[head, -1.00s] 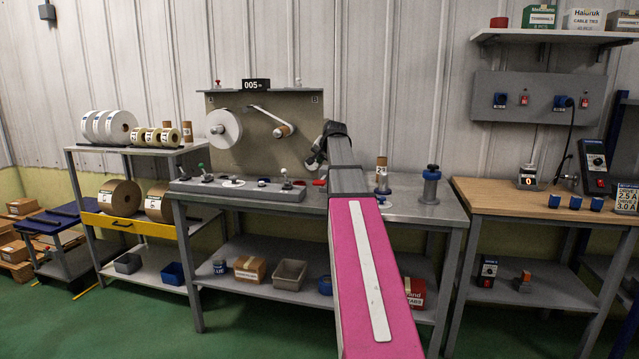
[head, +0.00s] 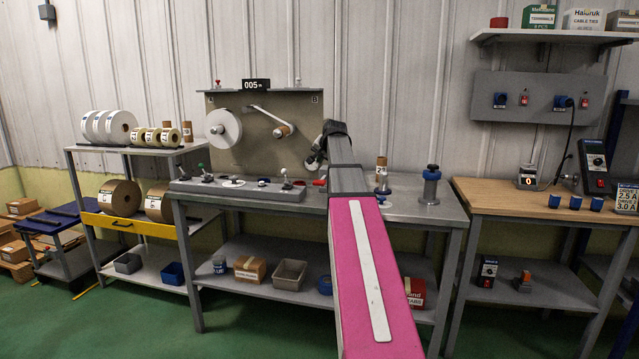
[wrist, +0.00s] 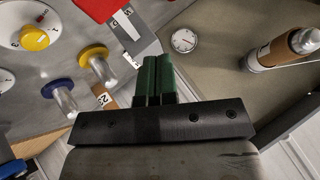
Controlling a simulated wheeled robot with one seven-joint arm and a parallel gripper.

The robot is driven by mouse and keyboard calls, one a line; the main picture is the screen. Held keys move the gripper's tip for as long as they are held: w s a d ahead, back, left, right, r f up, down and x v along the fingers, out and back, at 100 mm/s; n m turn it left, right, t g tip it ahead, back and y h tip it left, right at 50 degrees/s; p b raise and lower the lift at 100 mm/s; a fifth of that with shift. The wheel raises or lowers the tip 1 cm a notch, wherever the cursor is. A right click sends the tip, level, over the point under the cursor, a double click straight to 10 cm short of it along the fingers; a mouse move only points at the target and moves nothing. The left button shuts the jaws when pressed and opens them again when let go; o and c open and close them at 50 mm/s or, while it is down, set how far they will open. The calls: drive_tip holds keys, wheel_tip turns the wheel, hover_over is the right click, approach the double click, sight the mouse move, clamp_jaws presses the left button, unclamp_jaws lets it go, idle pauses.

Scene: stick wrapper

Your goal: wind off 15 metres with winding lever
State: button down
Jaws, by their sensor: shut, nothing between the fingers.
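The winding machine's grey back panel (head: 265,150) stands on the steel bench and carries a white roll (head: 224,129) on side A. A pale arm leads across to a brown core (head: 282,131) on side B; the core on its metal spindle also shows in the wrist view (wrist: 283,48). The display (head: 256,85) on top reads 005. Small levers stand on the control base (head: 240,191), one green-topped (head: 201,167); I cannot tell which is the winding lever. My gripper (wrist: 155,62) has green fingers, shut and empty. In the head view my arm partly hides it near the panel's right edge.
A blue-topped post (head: 431,184) stands on the bench at right. A roll shelf (head: 125,150) is at left.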

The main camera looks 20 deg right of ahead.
sight(321, 181)
wheel_tip(321, 181, up, 3)
drive_tip(key=shift+r, duration=0.2)
drive_tip(key=shift+f, duration=4.4)
drive_tip(key=shift+f, duration=0.1)
drive_tip(key=shift+f, duration=0.3)
drive_tip(key=shift+s+a+f, duration=0.1)
drive_tip(key=shift+f, duration=1.7)
idle(1.0)
